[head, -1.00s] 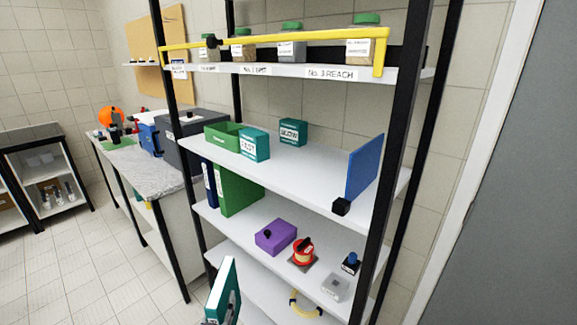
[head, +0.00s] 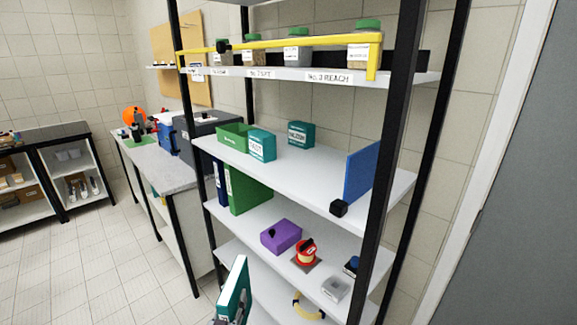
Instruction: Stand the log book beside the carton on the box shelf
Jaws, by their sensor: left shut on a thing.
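The log book (head: 235,288), a teal book with pale page edges, stands upright at the bottom of the head view, in front of the rack's lower shelves. My left gripper (head: 227,320) is shut on its lower end and is mostly cut off by the picture's bottom edge. The box shelf (head: 300,172) is a white board higher up. On it a teal carton (head: 262,146) with a white label stands at the front left, and another teal carton (head: 301,134) stands farther back. My right gripper is not in view.
The shelf's middle is clear. Black posts (head: 391,170) and a yellow bar (head: 285,44) above border the opening.

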